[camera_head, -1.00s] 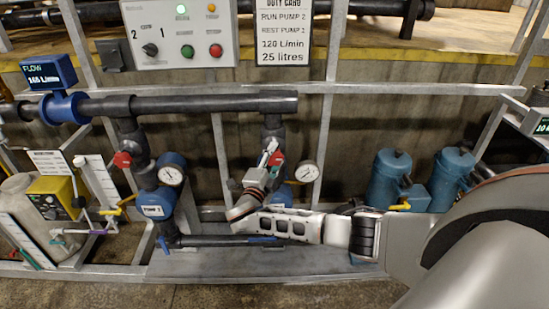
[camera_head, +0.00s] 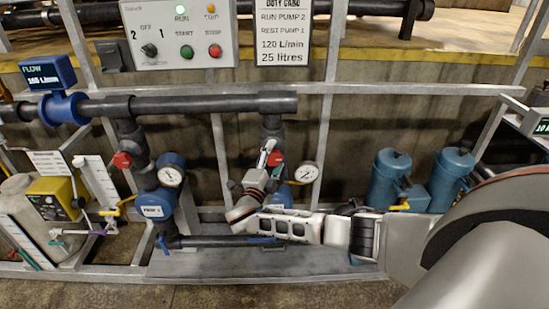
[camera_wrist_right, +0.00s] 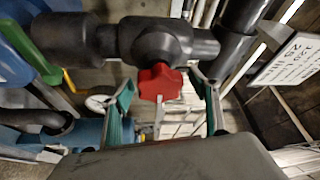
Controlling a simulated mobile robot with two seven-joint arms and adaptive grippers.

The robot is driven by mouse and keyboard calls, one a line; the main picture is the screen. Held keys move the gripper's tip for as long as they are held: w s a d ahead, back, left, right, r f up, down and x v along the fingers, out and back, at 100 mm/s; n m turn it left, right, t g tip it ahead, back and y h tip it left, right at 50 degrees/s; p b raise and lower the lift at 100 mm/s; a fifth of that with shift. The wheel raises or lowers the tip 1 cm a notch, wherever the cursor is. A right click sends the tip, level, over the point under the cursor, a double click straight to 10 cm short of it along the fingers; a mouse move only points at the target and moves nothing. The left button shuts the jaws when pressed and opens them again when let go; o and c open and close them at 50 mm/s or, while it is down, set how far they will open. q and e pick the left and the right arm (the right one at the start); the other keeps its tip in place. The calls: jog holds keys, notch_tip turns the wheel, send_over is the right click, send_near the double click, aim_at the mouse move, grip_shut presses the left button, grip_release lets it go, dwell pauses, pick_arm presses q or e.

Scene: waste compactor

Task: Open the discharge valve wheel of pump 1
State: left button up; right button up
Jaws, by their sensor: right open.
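A red valve wheel (camera_head: 277,158) sits on the vertical pipe above the right-hand pump (camera_head: 283,194). In the right wrist view this lobed red wheel (camera_wrist_right: 160,83) is on a dark valve body. My right gripper (camera_head: 268,154) is at this wheel in the head view and partly covers the pump. In the right wrist view my right gripper (camera_wrist_right: 166,92) is open, with one finger on each side of the wheel and gaps visible. Another red valve wheel (camera_head: 122,160) is on the left pipe, above a blue pump with a label (camera_head: 153,211). My left gripper is out of view.
A control panel (camera_head: 180,35) with a selector and buttons is above, beside a duty card (camera_head: 284,32). A horizontal dark pipe (camera_head: 200,106) runs over both valves. A gauge (camera_head: 306,172) is close right of my gripper. Blue canisters (camera_head: 390,178) stand farther right.

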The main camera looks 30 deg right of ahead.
jog(key=v, duration=1.2)
